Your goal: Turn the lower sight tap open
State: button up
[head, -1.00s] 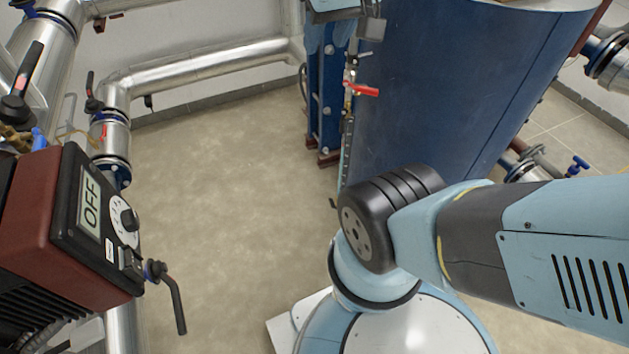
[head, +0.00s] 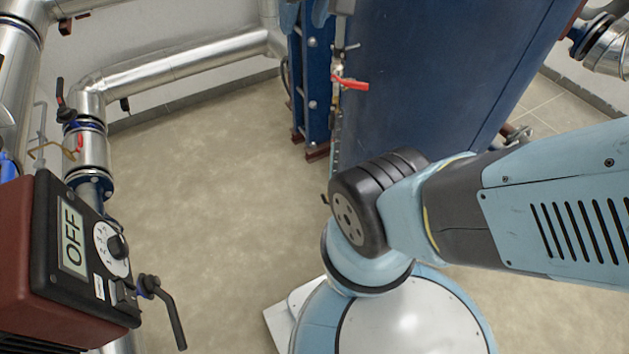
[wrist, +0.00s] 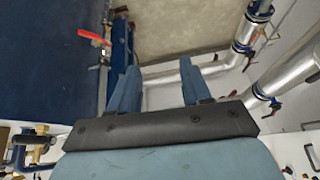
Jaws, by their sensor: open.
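A red lever handle (head: 350,83) sits on a small metal tap on the thin sight pipe, at the edge of the blue tank, in the head view. The lever points right, across the pipe. In the wrist view a red lever (wrist: 93,38) shows at the upper left, beside the dark blue tank. I cannot tell from the pictures whether it is the lower sight tap. My gripper (wrist: 160,76) is open, with two blue fingers spread and nothing between them. The red lever lies left of both fingers, apart from them. My fingertips are not clearly visible in the head view.
The blue tank (head: 440,75) stands close behind the tap. A control box (head: 75,245) reading OFF, with a black lever valve (head: 165,305), is at the lower left. Silver pipes (head: 180,70) run along the wall. The floor (head: 220,190) between is clear.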

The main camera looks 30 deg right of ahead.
jog(key=w+f+m, duration=0.1)
jog(key=w+f, duration=0.3)
jog(key=w, duration=0.3)
jog(key=w+a+f+m+g+y, duration=0.1)
jog(key=w+f, duration=0.2)
jog(key=w, duration=0.5)
jog(key=w+f+m, duration=0.1)
jog(key=w+f, duration=0.3)
jog(key=w, duration=0.3)
jog(key=w+d+f+m, duration=0.1)
jog(key=w+f, duration=0.3)
jog(key=f, duration=0.4)
jog(key=w+f+m+g+h, duration=0.1)
jog(key=w+f, duration=0.3)
jog(key=f, duration=0.3)
jog(key=w+d+f, duration=0.1)
jog(key=w+f, duration=0.4)
jog(key=f, duration=0.3)
jog(key=m+g+h, duration=0.2)
jog(key=m+h, duration=0.1)
jog(key=h, duration=0.2)
send_near(322, 197)
jog(key=x, duration=1.1)
jog(key=shift+d+f, duration=0.1)
jog(key=shift+d, duration=0.05)
